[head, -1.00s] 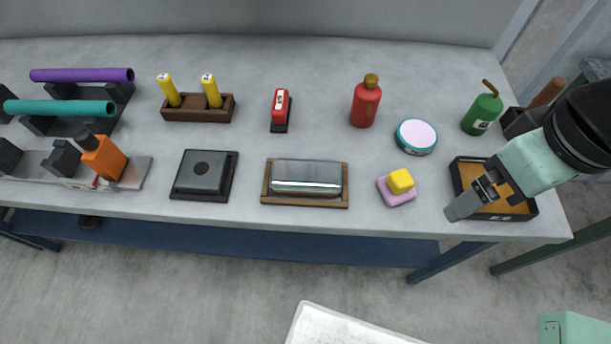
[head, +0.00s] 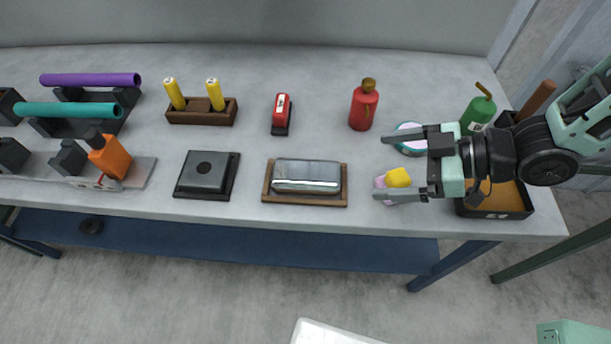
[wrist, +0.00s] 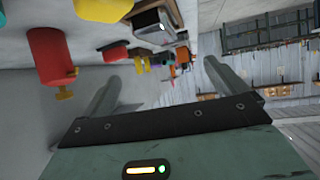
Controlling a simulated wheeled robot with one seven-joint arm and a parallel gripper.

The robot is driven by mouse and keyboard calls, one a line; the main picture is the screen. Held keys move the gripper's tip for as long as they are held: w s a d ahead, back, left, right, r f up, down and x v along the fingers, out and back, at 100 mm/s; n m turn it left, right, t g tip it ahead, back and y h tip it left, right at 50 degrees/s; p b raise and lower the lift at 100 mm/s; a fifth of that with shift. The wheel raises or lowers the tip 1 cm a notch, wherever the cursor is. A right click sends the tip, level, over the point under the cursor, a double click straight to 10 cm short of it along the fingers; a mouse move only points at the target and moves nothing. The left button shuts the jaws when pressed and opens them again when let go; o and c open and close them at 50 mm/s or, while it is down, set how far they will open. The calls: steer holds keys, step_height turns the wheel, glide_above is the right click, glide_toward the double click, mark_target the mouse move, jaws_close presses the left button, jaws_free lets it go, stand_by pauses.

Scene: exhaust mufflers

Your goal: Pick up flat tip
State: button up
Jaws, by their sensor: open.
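A shiny silver flattened piece (head: 305,174), which looks like the flat tip, lies on a wooden-rimmed tray (head: 305,201) near the table's front edge. It also seems to show small near the top of the wrist view (wrist: 150,22). My gripper (head: 382,167) is open and empty, its fingers pointing left and spread wide. It hangs to the right of the silver piece, apart from it. One finger overlaps the yellow block (head: 398,177) and its pink base in the picture. In the wrist view both fingers (wrist: 165,80) stand apart with nothing between them.
A red bottle (head: 363,107) stands behind, and a pink-topped round tin is partly hidden by my gripper. A black tray (head: 497,214) lies under my arm. A black square holder (head: 206,176) sits left of the wooden tray. A red stapler-like item (head: 281,113) stands behind.

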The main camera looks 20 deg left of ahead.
mark_target(308, 171)
steer(key=p+x, duration=0.1)
steer(key=x, duration=1.4)
steer(key=shift+a+f+p, duration=0.25)
steer(key=shift+f+p, duration=0.05)
steer(key=c, duration=1.3)
